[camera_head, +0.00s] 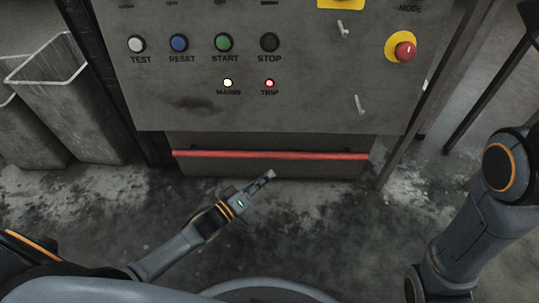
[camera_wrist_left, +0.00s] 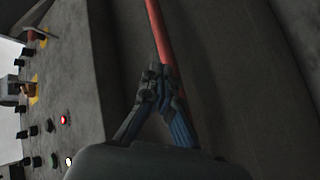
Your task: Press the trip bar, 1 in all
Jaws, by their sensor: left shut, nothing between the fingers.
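The trip bar (camera_head: 270,155) is a long thin red bar running across the low dark panel under the grey control panel. It also shows in the left wrist view (camera_wrist_left: 158,30), running up from the fingertips. My left gripper (camera_head: 268,176) is shut and empty, just in front of and below the bar in the head view. In the left wrist view its fingertips (camera_wrist_left: 158,72) overlap the bar; I cannot tell whether they touch it. The TRIP lamp (camera_head: 269,83) glows red and the MAINS lamp (camera_head: 228,83) glows white. My right gripper is not in view; only part of that arm shows.
The control panel (camera_head: 190,104) overhangs the bar, with TEST, RESET, START and STOP buttons and a red mushroom button (camera_head: 405,51) on yellow. Grey bins (camera_head: 62,100) stand at the left. A metal post (camera_head: 403,150) stands at the right. The stained floor in front is clear.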

